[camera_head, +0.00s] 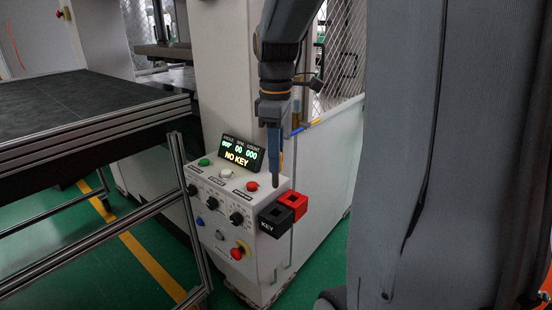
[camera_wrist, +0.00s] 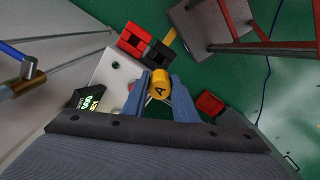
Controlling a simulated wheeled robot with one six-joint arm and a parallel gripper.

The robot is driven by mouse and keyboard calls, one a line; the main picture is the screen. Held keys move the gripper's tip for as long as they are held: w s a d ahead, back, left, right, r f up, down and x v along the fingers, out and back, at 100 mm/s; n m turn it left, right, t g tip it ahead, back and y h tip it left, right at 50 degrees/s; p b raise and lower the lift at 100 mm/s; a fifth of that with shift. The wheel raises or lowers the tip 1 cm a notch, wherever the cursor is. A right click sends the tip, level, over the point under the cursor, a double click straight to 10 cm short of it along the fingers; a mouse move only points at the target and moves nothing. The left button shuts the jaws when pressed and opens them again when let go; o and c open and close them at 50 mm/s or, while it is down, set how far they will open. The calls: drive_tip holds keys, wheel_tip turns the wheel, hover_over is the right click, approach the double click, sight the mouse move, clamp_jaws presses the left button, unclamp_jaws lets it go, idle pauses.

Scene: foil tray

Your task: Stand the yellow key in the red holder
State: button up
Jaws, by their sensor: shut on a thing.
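The yellow key (camera_wrist: 159,87), a round piece marked "A", sits between the blue fingers of my gripper (camera_wrist: 160,78) in the wrist view. My gripper is shut on it. In the head view my gripper (camera_head: 276,180) points down above the control box, behind and left of the holders; only a sliver of yellow shows beside the fingers. The red holder (camera_head: 293,202) is a block with a square opening on the box's right side, and it also shows in the wrist view (camera_wrist: 130,38). Its opening looks empty. The key's lower end is hidden.
A black holder (camera_head: 273,222) marked "KEY" adjoins the red one. The control box (camera_head: 212,208) carries buttons, knobs and a display (camera_head: 240,154) reading "NO KEY". A dark-topped table (camera_head: 80,100) stands left. A white panel (camera_head: 325,170) stands behind the holders.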

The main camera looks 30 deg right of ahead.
drive_tip(key=shift+r+p, duration=1.45)
drive_tip(key=shift+r, duration=0.25)
drive_tip(key=p, duration=0.7)
hover_over(292, 206)
drive_tip(key=w+d, duration=0.2)
drive_tip(key=w, duration=0.1)
wheel_tip(292, 206, down, 8)
drive_tip(key=shift+d+f+b, duration=0.2)
drive_tip(key=shift+f+b, duration=2.5)
drive_tip(key=shift+f, duration=0.9)
drive_tip(key=shift+s, duration=0.1)
drive_tip(key=o, duration=1.1)
drive_tip(key=shift+o, duration=0.2)
